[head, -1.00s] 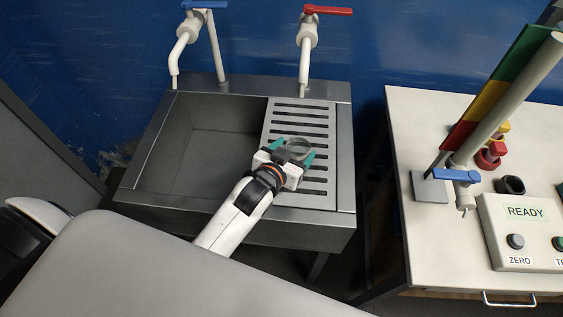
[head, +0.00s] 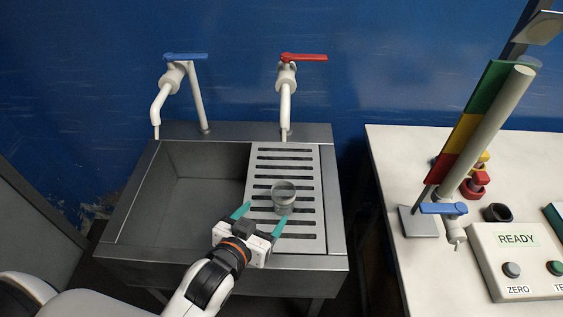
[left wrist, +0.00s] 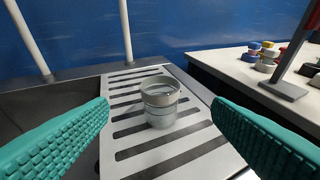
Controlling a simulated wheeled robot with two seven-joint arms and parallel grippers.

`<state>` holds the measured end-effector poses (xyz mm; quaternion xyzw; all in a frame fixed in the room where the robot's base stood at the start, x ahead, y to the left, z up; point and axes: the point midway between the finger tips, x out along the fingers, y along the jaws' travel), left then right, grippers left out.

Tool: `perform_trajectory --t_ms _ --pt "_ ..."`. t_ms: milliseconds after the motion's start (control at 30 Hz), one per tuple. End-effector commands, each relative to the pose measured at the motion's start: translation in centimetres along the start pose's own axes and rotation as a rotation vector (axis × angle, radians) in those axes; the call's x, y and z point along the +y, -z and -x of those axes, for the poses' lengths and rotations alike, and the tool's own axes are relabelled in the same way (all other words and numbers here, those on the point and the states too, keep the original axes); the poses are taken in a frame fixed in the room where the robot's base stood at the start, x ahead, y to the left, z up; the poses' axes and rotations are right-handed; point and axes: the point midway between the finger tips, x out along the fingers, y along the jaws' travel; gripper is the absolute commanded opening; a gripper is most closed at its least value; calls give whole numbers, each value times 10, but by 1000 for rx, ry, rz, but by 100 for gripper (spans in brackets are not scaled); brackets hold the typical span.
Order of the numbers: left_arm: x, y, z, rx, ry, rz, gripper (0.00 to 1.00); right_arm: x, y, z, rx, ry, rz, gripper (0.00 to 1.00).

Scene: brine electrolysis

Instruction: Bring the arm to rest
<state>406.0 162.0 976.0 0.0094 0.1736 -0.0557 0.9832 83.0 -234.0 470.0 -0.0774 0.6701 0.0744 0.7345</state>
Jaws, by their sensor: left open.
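My left gripper (head: 260,221) is open over the front part of the sink's slotted drainboard, its teal fingers spread apart. A small grey-green, glassy cup (head: 284,197) stands upright on the drainboard (head: 325,237), just beyond the fingertips. In the left wrist view the cup (left wrist: 160,102) stands between and ahead of the two fingers, apart from both. My right gripper is in neither view.
The sink basin (head: 190,200) lies left of the drainboard. A blue-handled tap (head: 170,85) and a red-handled tap (head: 287,85) rise behind. At right, a white bench (head: 405,165) holds a coloured column (head: 480,130) and a READY box (head: 515,255).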

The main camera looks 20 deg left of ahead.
Motion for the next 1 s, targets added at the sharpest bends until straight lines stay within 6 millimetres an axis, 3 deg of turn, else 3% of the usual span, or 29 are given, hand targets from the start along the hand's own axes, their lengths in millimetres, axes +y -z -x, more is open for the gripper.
perform_trajectory --t_ms 200,333,600,900,1000 --pt "2 4 1 23 -5 -1 74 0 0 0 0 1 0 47" --pt "10 28 10 168 -28 -6 74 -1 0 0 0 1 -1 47" --pt "25 93 58 599 -36 -36 74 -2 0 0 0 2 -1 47" --pt "28 130 115 926 16 -66 74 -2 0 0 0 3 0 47" --pt "27 156 95 931 15 -66 74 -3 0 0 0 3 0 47"
